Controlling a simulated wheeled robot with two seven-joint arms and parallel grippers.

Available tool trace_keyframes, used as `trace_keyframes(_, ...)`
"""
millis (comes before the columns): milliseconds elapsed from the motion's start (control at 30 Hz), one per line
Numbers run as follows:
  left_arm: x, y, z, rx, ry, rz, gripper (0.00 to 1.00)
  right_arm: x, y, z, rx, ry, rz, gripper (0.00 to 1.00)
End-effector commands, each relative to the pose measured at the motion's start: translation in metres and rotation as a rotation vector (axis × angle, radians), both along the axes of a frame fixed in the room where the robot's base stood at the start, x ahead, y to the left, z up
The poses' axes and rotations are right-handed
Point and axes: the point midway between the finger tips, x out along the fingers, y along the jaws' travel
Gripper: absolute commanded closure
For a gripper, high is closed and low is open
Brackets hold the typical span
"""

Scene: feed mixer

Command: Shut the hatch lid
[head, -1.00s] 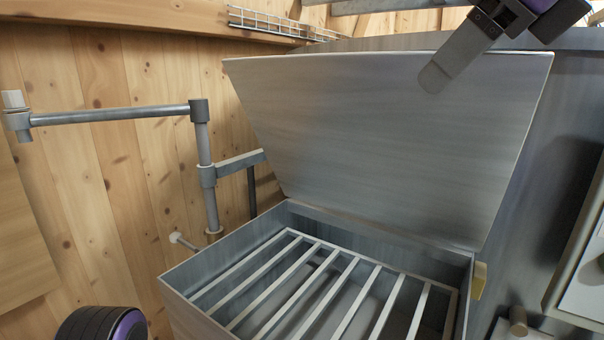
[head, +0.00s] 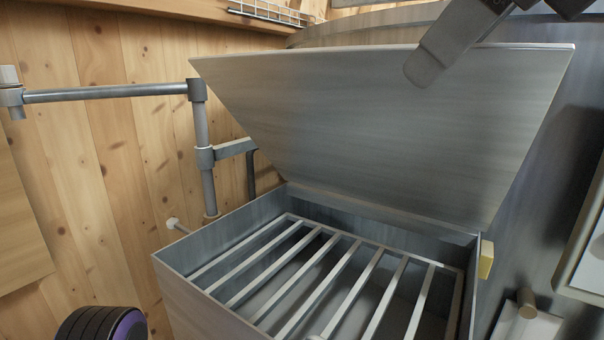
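The hatch lid (head: 370,120) is a broad grey metal plate, raised and leaning at the back of the open hatch box (head: 205,245). Its lower edge meets the box's back rim and its wide free edge is up. My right gripper (head: 425,68) enters from the top right. One flat grey finger shows at the lid's upper edge, overlapping it in the picture; I cannot tell which side it is on, whether it touches, or how wide the gripper is open. My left gripper is out of view; only part of my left arm (head: 100,323) shows at bottom left.
A grate of several metal bars (head: 325,275) lies inside the box. A jointed pipe arm (head: 105,91) stands left of it, before a plank wall (head: 105,200). A yellowish block (head: 486,258) sits on the box's right side. A pale panel (head: 585,255) is at far right.

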Motion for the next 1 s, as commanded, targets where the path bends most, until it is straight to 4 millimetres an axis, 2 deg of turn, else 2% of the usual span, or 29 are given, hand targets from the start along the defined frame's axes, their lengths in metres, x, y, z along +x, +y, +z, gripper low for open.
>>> trace_keyframes(367,0.000,0.000,-0.001,0.000,0.000,0.000,0.58,-0.003,0.002,-0.001,-0.001,0.001,0.000,0.57)
trace_keyframes(800,0.000,0.000,0.035,0.000,0.000,0.000,0.58,-0.033,-0.014,0.038,0.002,0.000,0.000,0.57)
trace_keyframes(1000,0.000,0.000,0.047,0.000,0.000,0.000,0.58,-0.045,-0.020,0.049,0.001,0.000,-0.001,0.57)
